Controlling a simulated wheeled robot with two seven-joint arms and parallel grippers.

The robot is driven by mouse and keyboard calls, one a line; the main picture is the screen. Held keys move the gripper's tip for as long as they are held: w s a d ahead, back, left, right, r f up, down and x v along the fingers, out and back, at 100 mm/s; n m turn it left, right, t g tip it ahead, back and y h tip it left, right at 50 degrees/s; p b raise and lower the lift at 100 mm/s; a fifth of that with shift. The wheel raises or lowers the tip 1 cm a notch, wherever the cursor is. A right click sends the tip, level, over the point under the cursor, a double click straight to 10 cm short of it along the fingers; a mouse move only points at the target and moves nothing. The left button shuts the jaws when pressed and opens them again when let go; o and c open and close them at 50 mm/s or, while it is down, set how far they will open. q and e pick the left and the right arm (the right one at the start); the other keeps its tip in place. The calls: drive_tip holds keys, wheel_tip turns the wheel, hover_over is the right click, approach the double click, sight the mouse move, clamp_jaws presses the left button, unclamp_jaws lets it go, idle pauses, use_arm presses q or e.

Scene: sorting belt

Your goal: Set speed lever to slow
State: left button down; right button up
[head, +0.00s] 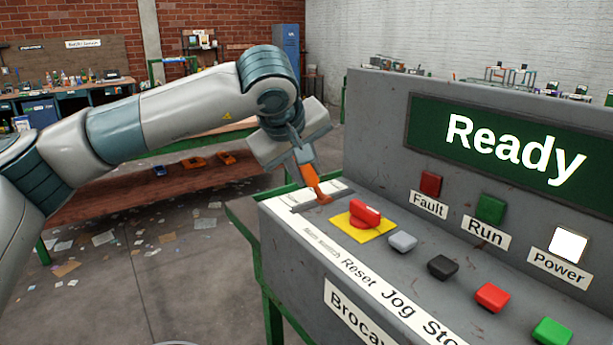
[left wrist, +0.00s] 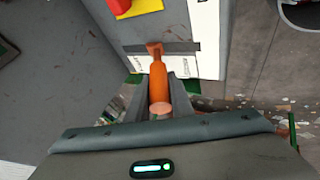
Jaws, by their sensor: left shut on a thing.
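The orange speed lever (head: 314,186) stands at the far left end of the grey control console, tilted up and left in the head view. In the left wrist view the lever (left wrist: 158,78) rises from a dark slot between white labels, whose words are too small to read. My left gripper (head: 302,158) is shut on the upper part of the lever. Its two fingers (left wrist: 160,95) lie on either side of the handle in the left wrist view. My right gripper is in neither view.
A red main switch on a yellow plate (head: 383,226) sits close beside the lever. Grey, black, red and green buttons follow along the console (head: 285,235). The screen (head: 515,150) reads "Ready", and the Power lamp (head: 568,244) is lit white.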

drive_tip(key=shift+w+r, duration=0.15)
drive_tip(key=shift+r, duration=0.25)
use_arm(q)
drive_tip(key=c, duration=1.6)
unclamp_jaws()
drive_tip(key=shift+o, duration=0.2)
drive_tip(key=shift+a, duration=0.1)
